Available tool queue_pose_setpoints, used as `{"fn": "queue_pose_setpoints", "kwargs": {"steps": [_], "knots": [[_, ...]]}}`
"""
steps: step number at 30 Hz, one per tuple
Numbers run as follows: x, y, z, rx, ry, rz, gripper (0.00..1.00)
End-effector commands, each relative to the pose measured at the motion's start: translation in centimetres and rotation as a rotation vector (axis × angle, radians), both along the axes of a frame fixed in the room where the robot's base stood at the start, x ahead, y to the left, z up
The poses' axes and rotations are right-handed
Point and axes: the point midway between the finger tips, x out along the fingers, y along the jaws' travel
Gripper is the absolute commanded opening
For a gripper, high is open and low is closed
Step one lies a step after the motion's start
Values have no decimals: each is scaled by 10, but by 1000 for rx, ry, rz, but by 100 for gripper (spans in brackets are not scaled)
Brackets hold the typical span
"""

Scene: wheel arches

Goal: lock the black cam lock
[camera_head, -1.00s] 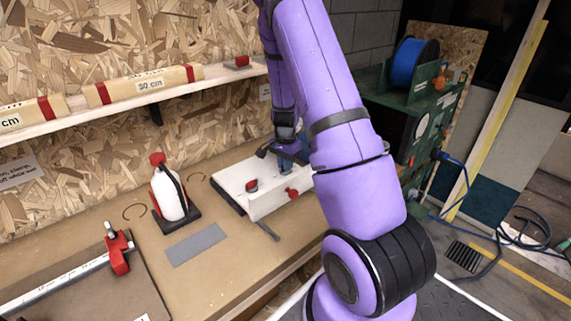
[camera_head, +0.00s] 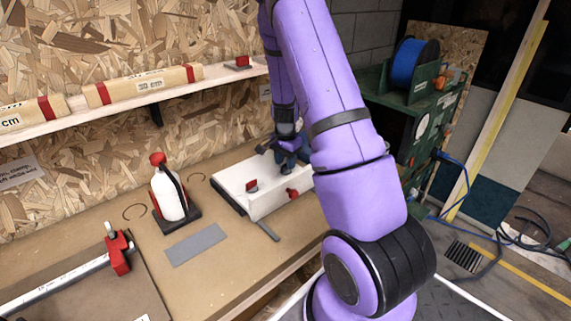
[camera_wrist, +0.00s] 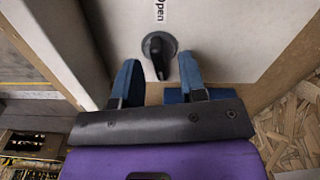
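The black cam lock (camera_wrist: 158,48) is a round black knob with a raised handle on a white panel (camera_wrist: 225,25). Its handle runs roughly up and down in the wrist view, beside a printed "Open" label (camera_wrist: 160,10). My gripper (camera_wrist: 160,63) is open, its two blue fingers pointing at the knob, one on either side. The fingertips look close to the knob; I cannot tell whether they touch it. In the head view my gripper (camera_head: 291,160) is over the white box (camera_head: 262,204) on the bench, and the black cam lock is hidden there.
Two red parts, one on top (camera_head: 252,185) and one at the front edge (camera_head: 292,194), sit on the white box. A white bottle with a red top (camera_head: 167,190) stands left of it. A grey plate (camera_head: 196,244) lies in front. A shelf (camera_head: 210,78) runs above.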

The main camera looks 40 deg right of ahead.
Motion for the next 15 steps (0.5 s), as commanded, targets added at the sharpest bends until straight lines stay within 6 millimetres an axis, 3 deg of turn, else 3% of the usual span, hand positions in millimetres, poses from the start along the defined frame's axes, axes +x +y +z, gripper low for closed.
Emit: {"fn": "queue_pose_setpoints", "kwargs": {"steps": [9,15], "knots": [[1,1,59,-1,-3,1,38],[1,0,86,0,-2,1,38]]}}
